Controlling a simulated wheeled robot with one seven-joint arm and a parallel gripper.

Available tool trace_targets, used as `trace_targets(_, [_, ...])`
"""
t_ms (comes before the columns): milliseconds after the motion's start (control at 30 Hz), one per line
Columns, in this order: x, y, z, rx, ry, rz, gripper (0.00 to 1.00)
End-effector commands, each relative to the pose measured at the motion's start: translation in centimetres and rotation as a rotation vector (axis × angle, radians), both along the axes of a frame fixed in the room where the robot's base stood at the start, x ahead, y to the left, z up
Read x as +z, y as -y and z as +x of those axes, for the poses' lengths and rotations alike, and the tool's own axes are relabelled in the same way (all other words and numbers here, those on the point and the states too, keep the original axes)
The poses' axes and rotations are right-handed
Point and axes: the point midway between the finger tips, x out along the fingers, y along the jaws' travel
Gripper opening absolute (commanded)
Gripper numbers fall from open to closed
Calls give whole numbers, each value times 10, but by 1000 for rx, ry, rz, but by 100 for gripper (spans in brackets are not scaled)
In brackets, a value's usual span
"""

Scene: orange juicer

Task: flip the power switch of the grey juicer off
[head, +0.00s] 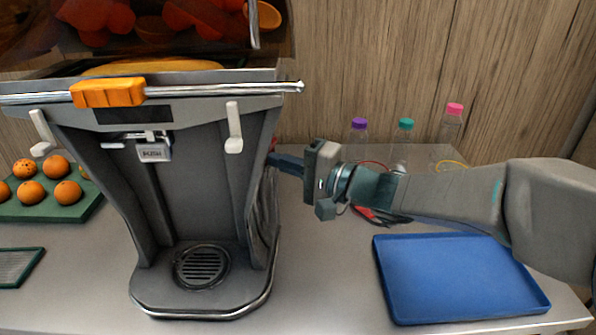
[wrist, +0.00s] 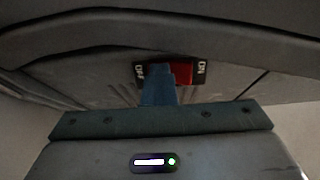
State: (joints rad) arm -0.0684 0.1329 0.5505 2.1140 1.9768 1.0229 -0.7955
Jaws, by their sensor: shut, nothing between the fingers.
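The grey juicer (head: 190,180) stands on the counter at the left of the head view. Its red power switch (wrist: 184,75) shows in the wrist view on the juicer's side, between an OFF label on the left and an ON label on the right. My gripper (head: 276,161) is shut and empty, its tips close to the juicer's right side. In the wrist view, the shut fingers (wrist: 158,84) cover the left part of the switch, toward the OFF label. I cannot tell whether they touch it, or which way the rocker is tipped.
A blue tray (head: 455,280) lies at the right. Bottles with purple (head: 359,123), teal (head: 406,124) and pink (head: 455,108) caps stand behind my arm near the wooden wall. A green tray (head: 65,210) of oranges is at the left. Bare counter lies between juicer and blue tray.

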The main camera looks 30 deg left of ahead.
Motion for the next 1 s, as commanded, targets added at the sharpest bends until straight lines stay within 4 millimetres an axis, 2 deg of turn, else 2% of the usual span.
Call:
trace_targets(33, [2,-6,-5,13,5,11,0])
trace_targets(133, [4,-8,-6,16,4,15,0])
trace_targets(567, [4,-3,-7,17,5,16,0])
trace_targets(733, [3,26,-8,14,8,15,0])
trace_targets(1000, [5,92,-9,10,2,13,0])
